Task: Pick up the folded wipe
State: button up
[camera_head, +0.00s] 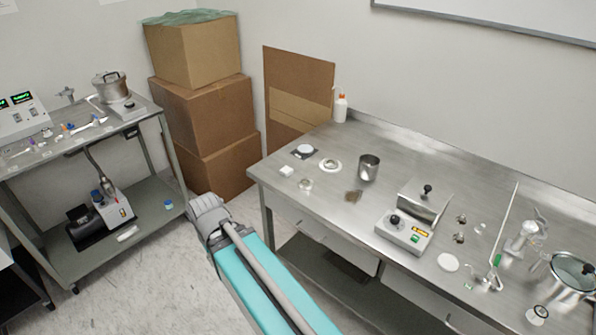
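A small white, flat, squarish piece that looks like the folded wipe (286,170) lies on the steel table (400,150), near its left front corner. Nothing covers it. Another white, longer piece (127,233) lies on the lower shelf of the left cart; I cannot tell what it is. A grey and teal part of my own body rises from the bottom of the view, in front of the table. I cannot make out my gripper's fingers anywhere in this view.
Near the wipe are a small dark plate with a white top (304,151), a white ring-shaped piece (330,165), a small clear dish (305,184) and a steel beaker (368,168). A hotplate-like device (404,234) stands farther right. Cardboard boxes (205,115) are stacked behind left.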

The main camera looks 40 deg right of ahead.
aim_at(286, 171)
jog(key=z, duration=0.9)
